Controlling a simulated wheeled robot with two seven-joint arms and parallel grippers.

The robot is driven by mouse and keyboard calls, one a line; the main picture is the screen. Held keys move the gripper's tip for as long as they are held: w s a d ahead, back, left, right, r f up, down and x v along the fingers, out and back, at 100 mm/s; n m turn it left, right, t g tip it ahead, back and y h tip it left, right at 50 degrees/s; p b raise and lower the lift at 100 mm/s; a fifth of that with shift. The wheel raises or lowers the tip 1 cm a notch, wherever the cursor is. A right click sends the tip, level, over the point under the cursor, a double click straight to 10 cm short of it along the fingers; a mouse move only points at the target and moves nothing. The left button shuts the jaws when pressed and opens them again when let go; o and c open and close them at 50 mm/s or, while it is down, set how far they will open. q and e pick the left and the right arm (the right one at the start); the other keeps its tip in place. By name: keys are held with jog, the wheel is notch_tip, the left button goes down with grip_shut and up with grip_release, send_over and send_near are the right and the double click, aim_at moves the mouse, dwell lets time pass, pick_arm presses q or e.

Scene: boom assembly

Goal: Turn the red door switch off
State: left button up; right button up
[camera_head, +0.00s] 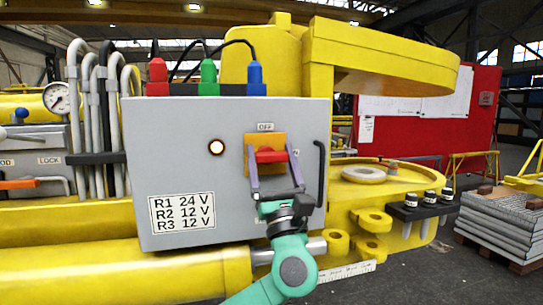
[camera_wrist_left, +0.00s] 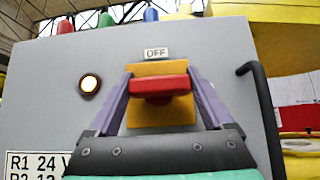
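The red door switch (camera_head: 270,156) is a red handle lying level on a yellow plate (camera_head: 264,139) on a grey control box. An OFF label (camera_head: 265,127) is above it, and a partly hidden label ending in N is to its right. My left gripper (camera_head: 271,160) faces the box with its two purple fingers apart, one at each end of the handle. The wrist view also shows the red handle (camera_wrist_left: 160,86) between the fingertips; I cannot tell whether they touch it. My right gripper is not in view.
A lamp (camera_head: 216,147) on the grey box (camera_head: 180,120) glows. A black bar handle (camera_head: 320,172) stands right of the switch. Red, green and blue plugs (camera_head: 207,78) with cables top the box. Yellow boom parts (camera_head: 380,55) are behind and to the right.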

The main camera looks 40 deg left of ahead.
pick_arm(q)
jog(key=shift+c, duration=1.4)
